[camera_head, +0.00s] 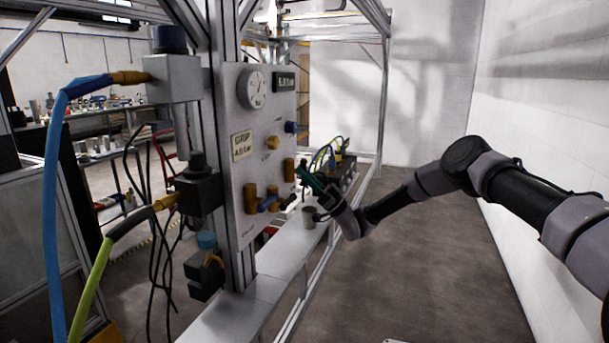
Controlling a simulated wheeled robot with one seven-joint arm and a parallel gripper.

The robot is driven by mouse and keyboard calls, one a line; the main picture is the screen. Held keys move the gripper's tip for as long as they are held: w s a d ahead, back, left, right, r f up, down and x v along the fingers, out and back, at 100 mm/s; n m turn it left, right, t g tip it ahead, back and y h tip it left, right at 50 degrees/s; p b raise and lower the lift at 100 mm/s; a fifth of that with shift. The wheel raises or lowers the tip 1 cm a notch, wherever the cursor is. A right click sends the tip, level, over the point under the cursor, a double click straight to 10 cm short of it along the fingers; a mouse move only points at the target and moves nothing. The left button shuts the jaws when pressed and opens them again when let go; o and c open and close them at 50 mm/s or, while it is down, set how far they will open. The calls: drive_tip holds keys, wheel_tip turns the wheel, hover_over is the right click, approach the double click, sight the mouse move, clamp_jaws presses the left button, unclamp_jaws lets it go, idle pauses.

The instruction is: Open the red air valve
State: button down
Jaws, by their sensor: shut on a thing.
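My arm reaches in from the right. My gripper (303,178), with a green part near its tip, is at the panel's lower right edge, next to a brass fitting (289,170). It is shut on a small part there, apparently the red air valve's handle. That handle is mostly hidden by the gripper, and its angle cannot be told.
A grey cup (309,217) stands on the white ledge just below my gripper. Dark blocks with cables (335,165) lie behind it. Blue and yellow-green hoses hang at the left. The floor (420,270) on the right is clear up to the white wall.

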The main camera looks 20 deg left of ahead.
drive_tip(key=shift+g, duration=0.3)
drive_tip(key=c, duration=0.8)
unclamp_jaws()
drive_tip(key=shift+f, duration=0.1)
drive_tip(key=v, duration=1)
drive_tip(key=shift+d+f, duration=0.2)
drive_tip(key=shift+d, duration=0.05)
